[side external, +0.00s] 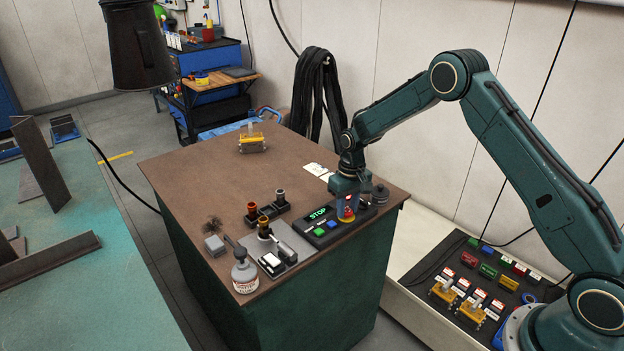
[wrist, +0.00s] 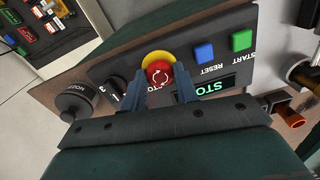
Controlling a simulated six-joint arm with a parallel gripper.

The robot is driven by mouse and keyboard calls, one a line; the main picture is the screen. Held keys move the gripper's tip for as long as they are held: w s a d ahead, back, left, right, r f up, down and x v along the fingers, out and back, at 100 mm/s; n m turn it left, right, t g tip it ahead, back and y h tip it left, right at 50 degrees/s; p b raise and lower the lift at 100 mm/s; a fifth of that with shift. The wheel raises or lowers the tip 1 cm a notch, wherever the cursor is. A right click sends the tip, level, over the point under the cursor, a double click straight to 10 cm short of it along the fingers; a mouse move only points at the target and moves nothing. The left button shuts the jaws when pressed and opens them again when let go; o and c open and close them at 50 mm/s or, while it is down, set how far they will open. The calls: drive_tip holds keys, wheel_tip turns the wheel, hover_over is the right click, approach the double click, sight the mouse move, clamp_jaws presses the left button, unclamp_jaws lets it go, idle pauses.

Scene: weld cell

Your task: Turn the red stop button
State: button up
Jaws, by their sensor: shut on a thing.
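The red stop button (wrist: 159,73) has white curved arrows on its face and sits on a yellow round base (wrist: 157,56) on a dark control panel (wrist: 215,52). My gripper (wrist: 159,88) is shut on the button, one finger on each side of it. In the side external view my gripper (side external: 347,206) points down at the panel, and red and yellow show between its fingers. The panel's display (side external: 319,213) reads STOP in green. The contact between fingertips and button is partly hidden.
A green start button (wrist: 242,40) and a blue reset button (wrist: 204,53) are beside the stop button. A black knob (wrist: 75,102) is on its other side.

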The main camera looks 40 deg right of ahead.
idle(0.4)
drive_tip(key=o, duration=1)
drive_tip(key=shift+r, duration=0.1)
drive_tip(key=shift+d+r, duration=0.2)
drive_tip(key=shift+r, duration=6.6)
drive_tip(key=shift+s+r, duration=0.1)
